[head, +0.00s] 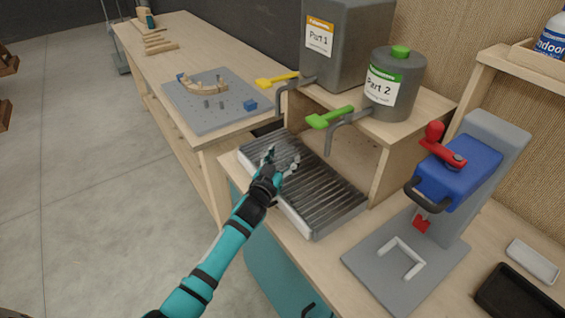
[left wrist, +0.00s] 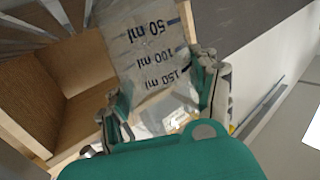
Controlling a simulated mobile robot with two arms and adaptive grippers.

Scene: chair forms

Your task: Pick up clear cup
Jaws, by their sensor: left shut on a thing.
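The clear cup (left wrist: 152,50) fills the upper middle of the left wrist view, with dark 50, 100 and 150 ml marks on its side. My left gripper (left wrist: 160,85) is shut on it, one finger on each side. In the head view my left gripper (head: 280,160) is over the slatted metal drip tray (head: 315,195). The cup can hardly be made out there, and I cannot tell if it touches the tray. My right gripper is not in view.
Two grey containers, Part 1 (head: 345,55) and Part 2 (head: 408,105), stand on a wooden shelf behind the tray, with yellow (head: 278,79) and green (head: 330,117) tap handles. A blue-and-grey press (head: 460,172) stands right. A grey pegboard (head: 208,112) lies on the far-left bench.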

